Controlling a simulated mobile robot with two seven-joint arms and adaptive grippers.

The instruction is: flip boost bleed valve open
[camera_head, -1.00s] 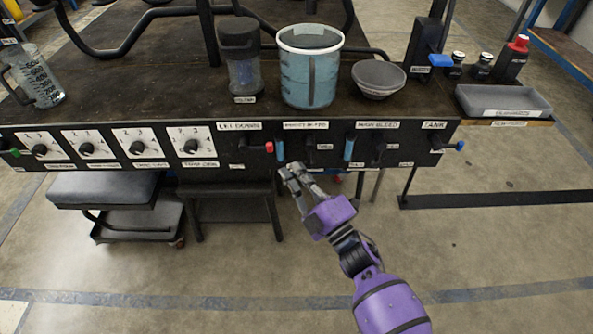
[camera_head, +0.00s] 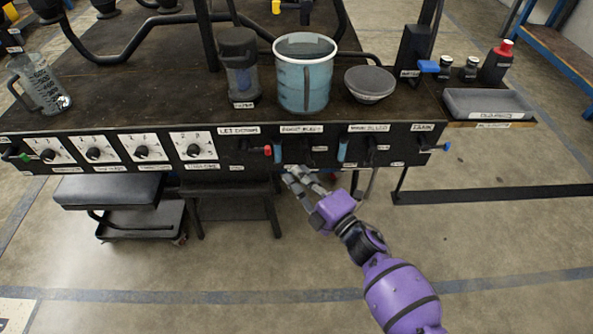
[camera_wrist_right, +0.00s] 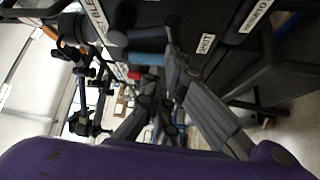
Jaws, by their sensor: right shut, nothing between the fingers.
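The boost bleed valve shows as a short blue handle (camera_head: 278,151) on the dark front panel, under its white label (camera_head: 302,129). The blue handle stands upright in the head view, left of a small tag. In the right wrist view the blue handle (camera_wrist_right: 147,59) lies across the picture, close to my fingers, with a SHUT tag (camera_wrist_right: 206,43) to its right. My right gripper (camera_head: 293,174) is shut and empty, just below and slightly right of the handle. I cannot tell whether its fingertips touch the handle. My left gripper is not in view.
A similar blue handle (camera_head: 342,150) sits right of it, and a red-ended lever (camera_head: 267,150) close on its left. The bench top above holds a blue-filled jug (camera_head: 304,85) and a grey bowl (camera_head: 370,84). A black stool (camera_head: 233,188) stands below; floor to the right is open.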

